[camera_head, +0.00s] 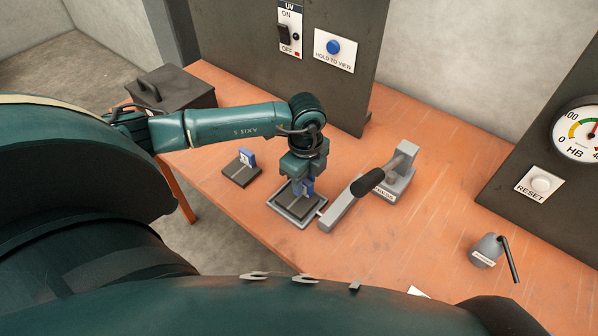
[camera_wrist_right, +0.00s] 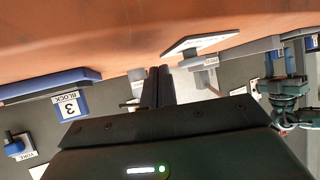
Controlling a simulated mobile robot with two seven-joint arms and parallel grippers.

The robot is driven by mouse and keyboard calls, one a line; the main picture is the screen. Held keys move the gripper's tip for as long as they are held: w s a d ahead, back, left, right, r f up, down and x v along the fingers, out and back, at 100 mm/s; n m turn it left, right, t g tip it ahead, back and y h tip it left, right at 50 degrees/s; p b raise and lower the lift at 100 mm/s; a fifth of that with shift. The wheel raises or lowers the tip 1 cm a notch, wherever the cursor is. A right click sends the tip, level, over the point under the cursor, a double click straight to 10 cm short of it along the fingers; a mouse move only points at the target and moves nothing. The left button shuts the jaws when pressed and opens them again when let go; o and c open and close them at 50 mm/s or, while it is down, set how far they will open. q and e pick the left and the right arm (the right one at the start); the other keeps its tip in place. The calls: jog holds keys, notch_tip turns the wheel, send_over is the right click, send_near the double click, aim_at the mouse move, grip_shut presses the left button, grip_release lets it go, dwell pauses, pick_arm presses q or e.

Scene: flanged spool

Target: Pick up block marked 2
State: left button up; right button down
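No mark reading 2 is legible. In the head view my left gripper (camera_head: 305,188) points down over a grey tray (camera_head: 283,211).
A grey press (camera_head: 392,182) with a black-handled lever (camera_head: 372,182) stands right of the tray. A dark box (camera_head: 172,92) is at the back left. A small grey device (camera_head: 487,250) with a lever stands at the right.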

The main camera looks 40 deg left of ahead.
pick_arm(q)
grip_shut()
dwell(0.5)
